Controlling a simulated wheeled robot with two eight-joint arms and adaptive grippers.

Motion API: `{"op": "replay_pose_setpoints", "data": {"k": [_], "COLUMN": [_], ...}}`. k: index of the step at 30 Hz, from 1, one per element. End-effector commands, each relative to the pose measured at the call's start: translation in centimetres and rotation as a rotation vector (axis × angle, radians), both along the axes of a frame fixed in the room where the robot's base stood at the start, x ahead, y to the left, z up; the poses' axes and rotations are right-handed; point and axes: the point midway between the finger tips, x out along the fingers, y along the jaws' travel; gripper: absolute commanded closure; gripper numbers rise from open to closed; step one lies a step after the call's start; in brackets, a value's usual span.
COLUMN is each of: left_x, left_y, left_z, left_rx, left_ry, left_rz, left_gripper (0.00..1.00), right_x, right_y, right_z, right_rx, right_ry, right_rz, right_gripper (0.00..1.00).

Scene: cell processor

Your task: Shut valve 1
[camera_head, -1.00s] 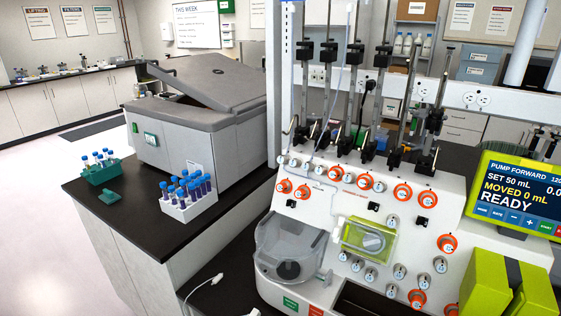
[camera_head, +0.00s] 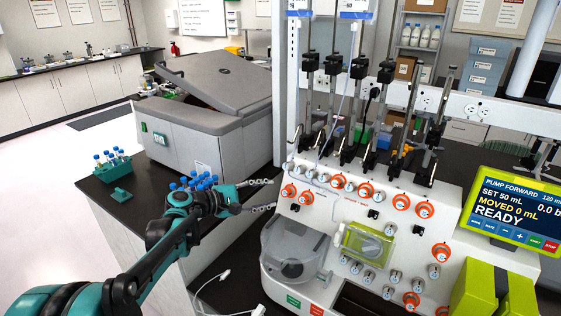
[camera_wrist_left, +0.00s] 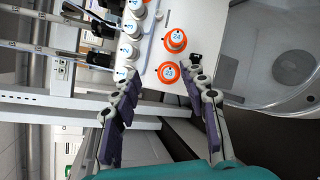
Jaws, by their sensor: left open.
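The white and orange processor panel (camera_head: 350,210) carries a row of small white knobs and several orange valve knobs. The leftmost white knob (camera_head: 289,167) is at the panel's upper left; in the wrist view the nearest white knob (camera_wrist_left: 121,74) sits beside the left finger, partly covered, its number too small to read surely. The orange knobs marked 23 (camera_wrist_left: 167,72) and 24 (camera_wrist_left: 175,39) lie ahead of and between the fingers. My left gripper (camera_head: 272,194) is open and empty, spread just left of the panel, and also shows in the wrist view (camera_wrist_left: 160,72). My right gripper is out of view.
A clear bowl-like chamber (camera_head: 293,245) sits below the gripper. A grey centrifuge (camera_head: 215,110) stands behind the arm. A tube rack (camera_head: 112,164) is on the dark bench, and blue-capped tubes (camera_head: 195,181) are partly hidden by the arm. A pump screen (camera_head: 512,210) is at right.

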Motion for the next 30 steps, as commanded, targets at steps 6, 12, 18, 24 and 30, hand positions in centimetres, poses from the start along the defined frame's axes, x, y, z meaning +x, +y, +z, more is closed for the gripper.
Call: {"op": "replay_pose_setpoints", "data": {"k": [6,12,18,24,30], "left_x": [4.9,6.2,8.0,9.6,10.2], "left_y": [2.0,1.7,-1.0,-3.2,-4.0], "left_z": [2.2,2.3,2.2,2.3,2.4], "left_rx": [-0.282,-0.342,-0.340,-0.339,-0.338], "left_ry": [0.050,0.060,0.059,0.059,0.059], "left_rz": [0.015,0.013,0.012,0.012,0.015], "left_gripper": [0.56,0.56,0.56,0.56,0.56], "right_x": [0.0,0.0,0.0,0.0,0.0], "right_y": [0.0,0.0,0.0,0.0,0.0], "right_z": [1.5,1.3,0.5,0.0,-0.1], "right_rx": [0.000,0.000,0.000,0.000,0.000], "right_ry": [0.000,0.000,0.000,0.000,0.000], "right_rz": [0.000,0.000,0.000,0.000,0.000], "right_gripper": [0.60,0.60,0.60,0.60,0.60]}}
